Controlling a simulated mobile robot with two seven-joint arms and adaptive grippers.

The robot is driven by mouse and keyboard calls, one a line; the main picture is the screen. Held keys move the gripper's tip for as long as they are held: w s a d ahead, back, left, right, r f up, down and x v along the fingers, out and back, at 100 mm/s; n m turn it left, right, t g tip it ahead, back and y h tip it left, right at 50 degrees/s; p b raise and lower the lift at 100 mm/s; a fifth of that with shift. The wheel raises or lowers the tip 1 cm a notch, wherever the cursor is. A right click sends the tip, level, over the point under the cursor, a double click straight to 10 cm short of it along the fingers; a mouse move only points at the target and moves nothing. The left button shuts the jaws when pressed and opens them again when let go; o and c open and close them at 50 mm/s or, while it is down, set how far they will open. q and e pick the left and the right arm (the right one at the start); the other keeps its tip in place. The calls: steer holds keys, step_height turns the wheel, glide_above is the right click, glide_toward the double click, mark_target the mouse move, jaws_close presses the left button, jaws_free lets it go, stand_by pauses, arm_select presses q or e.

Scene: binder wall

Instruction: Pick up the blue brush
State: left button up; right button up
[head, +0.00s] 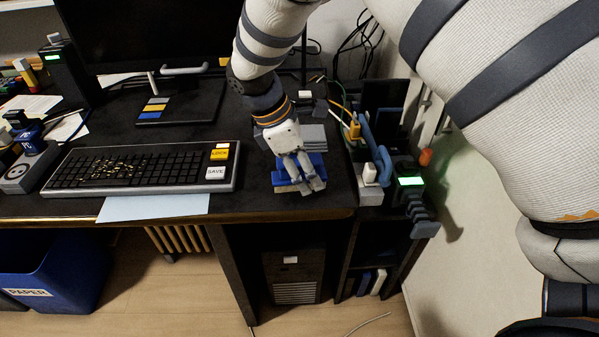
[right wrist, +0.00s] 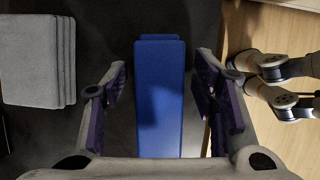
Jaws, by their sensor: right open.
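The blue brush (head: 283,179) lies on the dark desk near its front right edge, partly hidden by my right gripper in the head view. In the right wrist view the blue brush (right wrist: 160,100) shows as a long blue block running up the picture. My right gripper (head: 304,184) is above it with fingers pointing down. In the right wrist view the open fingers (right wrist: 162,85) stand on either side of the blue body, with a gap on both sides. My left gripper is not in view.
A grey stack (right wrist: 38,60) lies left of the brush in the right wrist view. A keyboard (head: 140,168) is to the left on the desk. A power strip and cables (head: 370,170) are at the right. The desk's front edge (head: 240,216) is close by.

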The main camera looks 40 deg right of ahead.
steer(key=shift+d+f, duration=0.1)
steer(key=shift+f, duration=0.35)
jaws_close()
steer(key=shift+r, duration=0.1)
step_height(320, 180, up, 3)
arm_select(q)
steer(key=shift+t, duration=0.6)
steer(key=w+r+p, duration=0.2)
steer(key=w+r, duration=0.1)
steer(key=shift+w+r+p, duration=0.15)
steer(key=shift+p, duration=0.2)
arm_select(e)
steer(key=s+a+r, duration=0.8)
steer(key=a+r, duration=0.2)
steer(key=a, duration=0.1)
steer(key=shift+a, duration=0.3)
